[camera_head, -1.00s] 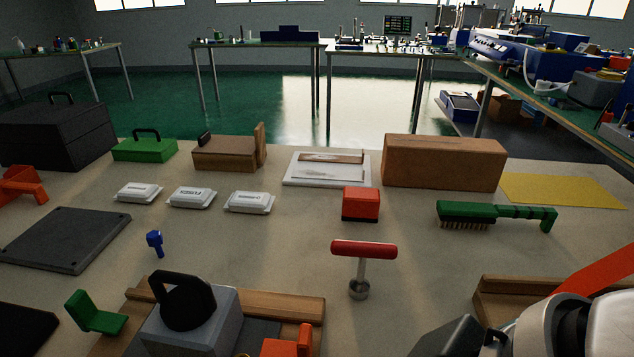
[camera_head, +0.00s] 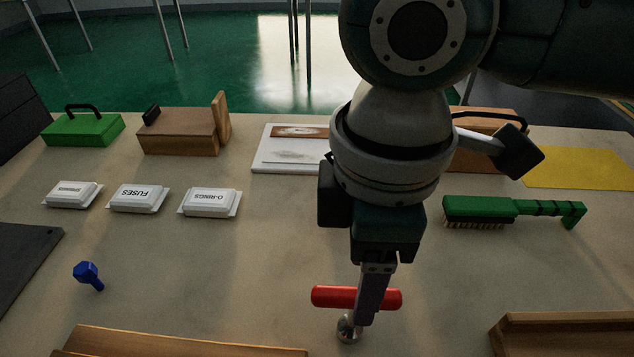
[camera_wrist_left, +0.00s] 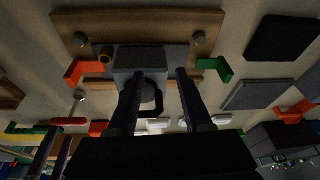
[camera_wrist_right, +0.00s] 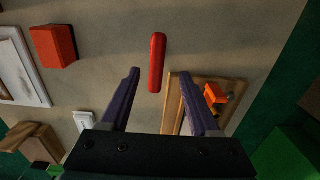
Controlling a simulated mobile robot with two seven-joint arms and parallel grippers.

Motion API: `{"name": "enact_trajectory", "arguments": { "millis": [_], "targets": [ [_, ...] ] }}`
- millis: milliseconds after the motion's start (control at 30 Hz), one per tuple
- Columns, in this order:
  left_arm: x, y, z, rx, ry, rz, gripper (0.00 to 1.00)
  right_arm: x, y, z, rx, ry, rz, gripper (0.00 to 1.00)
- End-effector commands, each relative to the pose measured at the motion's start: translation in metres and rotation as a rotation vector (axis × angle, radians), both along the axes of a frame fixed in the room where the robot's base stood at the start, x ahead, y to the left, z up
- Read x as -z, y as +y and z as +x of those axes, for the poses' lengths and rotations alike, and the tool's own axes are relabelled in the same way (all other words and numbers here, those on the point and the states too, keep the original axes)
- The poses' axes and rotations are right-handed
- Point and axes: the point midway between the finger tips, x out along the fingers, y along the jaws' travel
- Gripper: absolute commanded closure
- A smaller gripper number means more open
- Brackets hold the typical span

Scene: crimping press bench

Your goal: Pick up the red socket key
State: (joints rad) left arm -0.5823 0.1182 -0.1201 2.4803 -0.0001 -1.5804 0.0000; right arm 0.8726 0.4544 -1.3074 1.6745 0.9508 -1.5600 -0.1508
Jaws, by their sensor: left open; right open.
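The red socket key stands upright on the bench, its red crossbar handle (camera_head: 328,296) on top and its metal socket (camera_head: 346,330) at the bottom. My right gripper (camera_head: 371,312) is open at the key, partly hiding the handle and shaft in the head view. In the right wrist view the red handle (camera_wrist_right: 156,62) lies lengthwise between and ahead of the open fingers (camera_wrist_right: 158,76); contact cannot be told. My left gripper (camera_wrist_left: 158,76) is open and out of the head view. The key's handle (camera_wrist_left: 68,121) also shows at the left of the left wrist view.
A grey block with a black handle (camera_wrist_left: 150,95) lies beyond my left fingers. A green brush (camera_head: 480,209) is right of the key, a wooden tray (camera_head: 565,330) at front right. White labelled boxes (camera_head: 138,198) and a blue piece (camera_head: 87,274) lie left. Bench beside the key is clear.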

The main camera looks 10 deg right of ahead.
Motion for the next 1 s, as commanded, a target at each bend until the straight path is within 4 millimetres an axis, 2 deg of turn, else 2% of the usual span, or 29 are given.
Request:
{"name": "enact_trajectory", "arguments": {
  "millis": [367, 667, 1000],
  "targets": [
    [0.013, -0.001, 0.000, -0.003, 0.001, -0.004, 0.50, 0.051, 0.000, 0.003, -0.001, 0.000, 0.000, 0.38],
    [0.013, 0.000, 0.000, -0.002, -0.001, -0.002, 0.50, 0.055, 0.000, 0.003, -0.002, -0.002, 0.000, 0.38],
    [0.013, 0.002, 0.001, 0.004, -0.002, 0.006, 0.50, 0.055, 0.000, 0.003, -0.001, -0.002, 0.000, 0.75]
  ]
}}
